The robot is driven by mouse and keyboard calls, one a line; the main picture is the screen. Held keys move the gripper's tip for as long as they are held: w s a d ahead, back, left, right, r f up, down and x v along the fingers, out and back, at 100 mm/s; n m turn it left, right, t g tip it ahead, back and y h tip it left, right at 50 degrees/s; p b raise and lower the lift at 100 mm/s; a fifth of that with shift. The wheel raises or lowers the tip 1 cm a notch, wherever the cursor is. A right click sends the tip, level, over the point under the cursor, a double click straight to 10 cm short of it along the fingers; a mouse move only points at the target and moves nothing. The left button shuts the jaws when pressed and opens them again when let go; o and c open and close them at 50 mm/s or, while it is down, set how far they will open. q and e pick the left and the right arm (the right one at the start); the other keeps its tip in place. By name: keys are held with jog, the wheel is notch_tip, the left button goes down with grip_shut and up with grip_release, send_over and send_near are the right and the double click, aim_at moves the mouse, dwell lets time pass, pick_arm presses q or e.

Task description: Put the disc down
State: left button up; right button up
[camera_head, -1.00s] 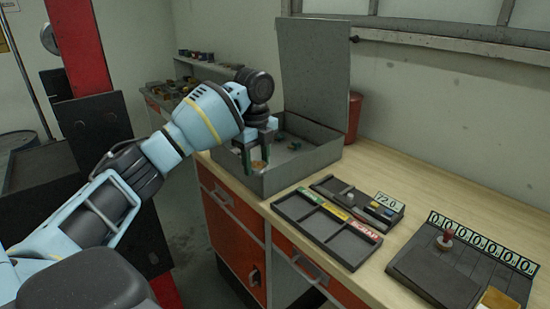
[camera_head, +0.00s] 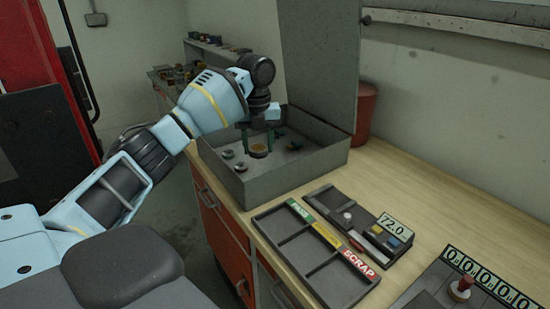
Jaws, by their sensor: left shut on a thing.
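My left gripper (camera_head: 259,142) points down inside the open grey box (camera_head: 300,178) on the workbench. Its two dark green fingers stand apart around a small round disc (camera_head: 259,151) with a tan or brass-coloured top, low near the box floor. The gripper is shut on this disc. I cannot tell whether the disc touches the floor of the box. Several other small round parts (camera_head: 241,167) lie in the box near it. My right gripper is not in view.
The raised box lid (camera_head: 318,60) stands behind. A three-compartment tray (camera_head: 290,236) with coloured labels, one reading SCRAP, lies in front right, beside a gauge block showing 72.0 (camera_head: 392,228). A red bin (camera_head: 366,108) stands behind the box.

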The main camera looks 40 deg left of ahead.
pick_arm(q)
jog(key=shift+f, duration=4.9)
jog(key=shift+f, duration=0.2)
jog(key=o, duration=1.2)
jog(key=shift+r, duration=0.15)
notch_tip(320, 180, up, 12)
jog(key=shift+r, duration=0.1)
